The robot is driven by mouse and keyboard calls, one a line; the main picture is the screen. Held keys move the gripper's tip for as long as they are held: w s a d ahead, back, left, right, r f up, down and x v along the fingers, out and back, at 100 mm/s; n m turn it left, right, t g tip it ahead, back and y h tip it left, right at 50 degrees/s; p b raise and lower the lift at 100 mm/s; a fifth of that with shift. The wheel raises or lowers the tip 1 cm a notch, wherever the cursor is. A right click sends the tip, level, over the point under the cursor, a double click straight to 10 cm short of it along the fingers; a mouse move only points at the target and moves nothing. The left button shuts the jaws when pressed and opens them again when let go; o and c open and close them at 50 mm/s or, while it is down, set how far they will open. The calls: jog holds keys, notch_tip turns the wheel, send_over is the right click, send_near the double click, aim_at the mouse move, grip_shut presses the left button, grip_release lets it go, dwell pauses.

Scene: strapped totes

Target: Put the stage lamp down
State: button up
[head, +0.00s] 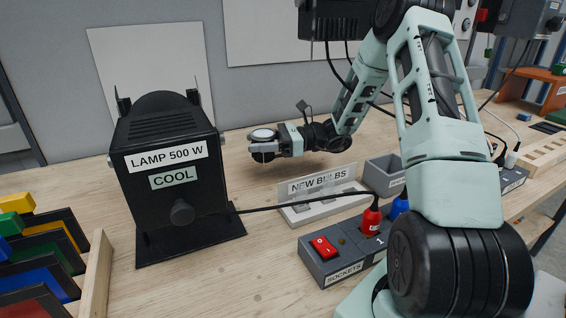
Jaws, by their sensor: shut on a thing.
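A black lamp housing (168,165) labelled "LAMP 500 W" and "COOL" stands upright on its black base plate at the left of the bench. A dark cable runs from its knob side to a red plug (370,221) in the socket box. My gripper (264,146) is to the right of the housing and apart from it, above the bench. It is shut on a small round pale-topped thing (263,134) with a dark rim. I cannot tell whether this is a lamp or a bulb, and its underside is hidden.
A socket box (333,268) with a red switch stands at the front, partly behind my arm. A "NEW BULBS" holder (321,206) and a grey bin (383,172) lie behind it. A rack of coloured pieces (40,255) is at the left. Bare bench lies below my gripper.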

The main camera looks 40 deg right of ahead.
jog(key=shift+f, duration=3.1)
jog(key=shift+f, duration=0.1)
jog(key=shift+f, duration=0.1)
jog(key=o, duration=1.1)
jog(key=shift+o, duration=0.2)
jog(key=shift+r, duration=0.25)
jog(key=p+v, duration=0.1)
jog(key=v, duration=0.6)
jog(key=shift+s+d+p, duration=0.15)
jog(key=shift+d+p, duration=0.05)
jog(key=shift+p, duration=0.1)
